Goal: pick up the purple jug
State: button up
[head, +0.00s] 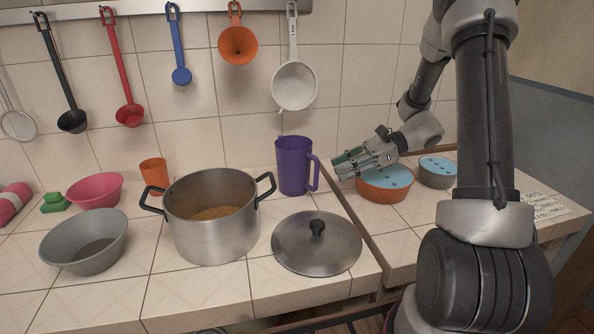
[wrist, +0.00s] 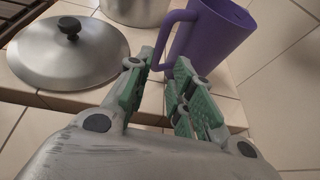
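The purple jug (head: 294,166) stands upright on the tiled counter at the back, behind the pot lid, with its handle on the right side. It also shows in the wrist view (wrist: 210,40), with the handle towards my gripper. My gripper (head: 340,163) is just to the right of the jug's handle in the head view. In the wrist view my gripper (wrist: 160,78) has its green-padded fingers apart, with a gap between them. The handle's lower end lies just beyond this gap. The fingers hold nothing that I can see, and I cannot tell whether they touch the handle.
A steel pot (head: 212,220) stands left of the jug, and its lid (head: 317,245) lies in front. An orange bowl with a blue top (head: 385,186) sits below my gripper, and a grey one (head: 437,174) is beside it. Utensils hang on the wall.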

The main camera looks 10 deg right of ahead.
aim_at(299, 170)
jog(key=x, duration=0.7)
jog(key=shift+s+r, duration=0.1)
jog(key=shift+s, duration=0.1)
grip_shut()
jog(key=shift+a, duration=0.1)
